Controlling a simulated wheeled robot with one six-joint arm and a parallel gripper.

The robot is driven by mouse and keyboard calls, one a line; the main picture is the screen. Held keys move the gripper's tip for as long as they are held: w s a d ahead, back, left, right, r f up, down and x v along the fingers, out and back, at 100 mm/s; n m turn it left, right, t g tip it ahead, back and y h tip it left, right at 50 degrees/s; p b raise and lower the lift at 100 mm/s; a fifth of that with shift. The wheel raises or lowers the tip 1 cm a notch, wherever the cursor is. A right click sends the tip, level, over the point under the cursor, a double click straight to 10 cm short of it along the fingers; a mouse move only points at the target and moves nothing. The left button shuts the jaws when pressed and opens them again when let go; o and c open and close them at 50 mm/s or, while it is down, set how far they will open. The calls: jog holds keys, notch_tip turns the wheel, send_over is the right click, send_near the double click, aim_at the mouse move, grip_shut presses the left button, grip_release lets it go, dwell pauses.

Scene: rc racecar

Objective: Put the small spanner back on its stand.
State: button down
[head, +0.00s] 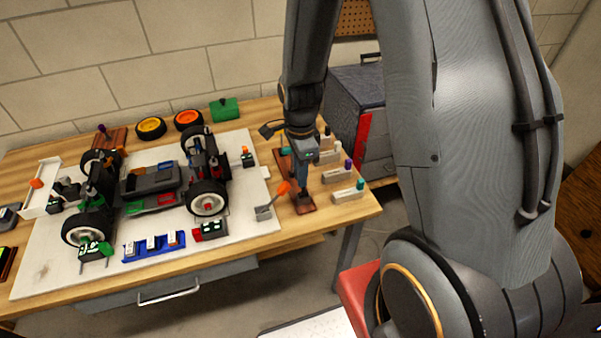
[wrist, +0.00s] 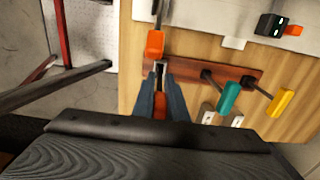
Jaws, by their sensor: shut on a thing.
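The brown stand (head: 306,207) lies near the right end of the table, and in the wrist view (wrist: 192,68) it runs left to right. A teal-handled tool (wrist: 229,97) and a yellow-handled tool (wrist: 281,102) are at its middle and right. My gripper (head: 301,187) points down over the stand's near end. In the wrist view my gripper (wrist: 160,92) is shut on the small spanner (wrist: 160,106), whose orange handle shows between the fingers. A grey metal part shows ahead of it, at the stand's left end. Whether it touches the stand I cannot tell.
Pale blocks with coloured handles (head: 347,194) are close on the right. A grey toolbox (head: 360,100) stands behind. The car (head: 150,183) is on the mat.

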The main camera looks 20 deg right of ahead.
jog(key=shift+f+b, duration=0.3)
jog(key=shift+f, duration=0.3)
jog(key=c, duration=1.7)
grip_release()
jog(key=shift+r+b, duration=0.75)
jog(key=shift+r, duration=3.15)
